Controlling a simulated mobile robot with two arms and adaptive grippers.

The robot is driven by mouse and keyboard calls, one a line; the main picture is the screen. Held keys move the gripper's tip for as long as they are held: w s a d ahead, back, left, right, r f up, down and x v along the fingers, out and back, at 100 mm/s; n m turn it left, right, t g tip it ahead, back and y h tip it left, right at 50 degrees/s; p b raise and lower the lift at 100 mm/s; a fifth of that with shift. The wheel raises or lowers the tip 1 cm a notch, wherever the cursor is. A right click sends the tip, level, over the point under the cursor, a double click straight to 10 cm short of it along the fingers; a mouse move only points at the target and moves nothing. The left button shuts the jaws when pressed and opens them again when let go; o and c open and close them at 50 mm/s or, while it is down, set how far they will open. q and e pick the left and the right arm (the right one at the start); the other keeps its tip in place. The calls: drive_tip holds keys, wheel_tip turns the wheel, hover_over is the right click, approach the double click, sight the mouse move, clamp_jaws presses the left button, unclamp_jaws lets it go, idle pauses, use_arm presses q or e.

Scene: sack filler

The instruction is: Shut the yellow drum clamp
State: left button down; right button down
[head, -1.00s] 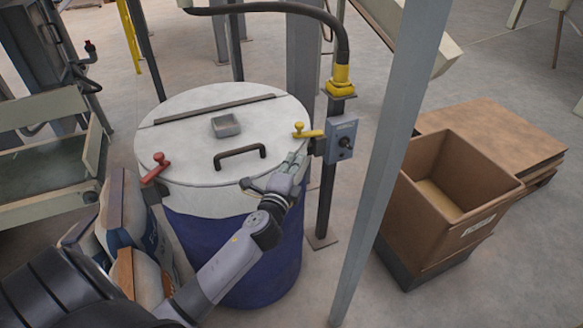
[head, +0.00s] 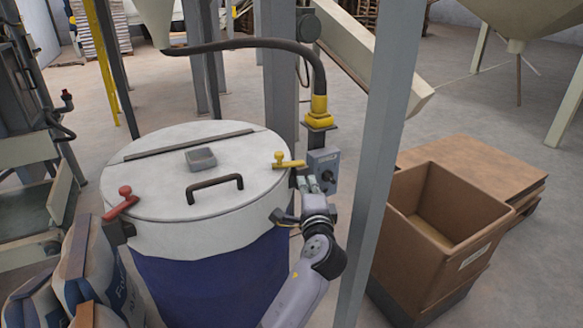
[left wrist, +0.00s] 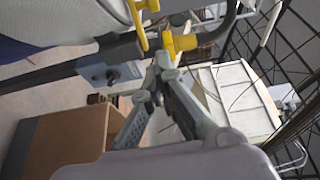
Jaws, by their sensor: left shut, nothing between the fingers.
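The yellow drum clamp (head: 287,162) sits on the right rim of the white lid (head: 165,190) of the blue drum (head: 215,285). Its knob stands up and its lever points right, toward the grey switch box. My left gripper (head: 307,182) is shut and empty, just right of and below the lever's end. In the left wrist view the shut fingertips (left wrist: 166,62) are close to the yellow clamp (left wrist: 137,18), with a gap seeming to show between them. Whether they touch is unclear. My right gripper is not in view.
The grey switch box (head: 322,170) is on a post right behind my gripper, under a yellow hose fitting (head: 319,115). A red clamp (head: 122,202) is on the lid's left rim. A grey pillar (head: 378,160) and a brown bin (head: 440,218) stand to the right; sacks (head: 95,270) lie left.

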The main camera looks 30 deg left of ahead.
sight(292, 164)
use_arm(q)
drive_tip(key=x, duration=0.3)
drive_tip(key=a+x, duration=0.1)
drive_tip(key=x, duration=0.2)
drive_tip(key=s+p+x, duration=0.1)
drive_tip(key=x, duration=0.2)
drive_tip(key=shift+a+r, duration=0.1)
drive_tip(key=shift+a, duration=0.3)
drive_tip(key=shift+w+a, duration=0.1)
drive_tip(key=shift+a, duration=0.4)
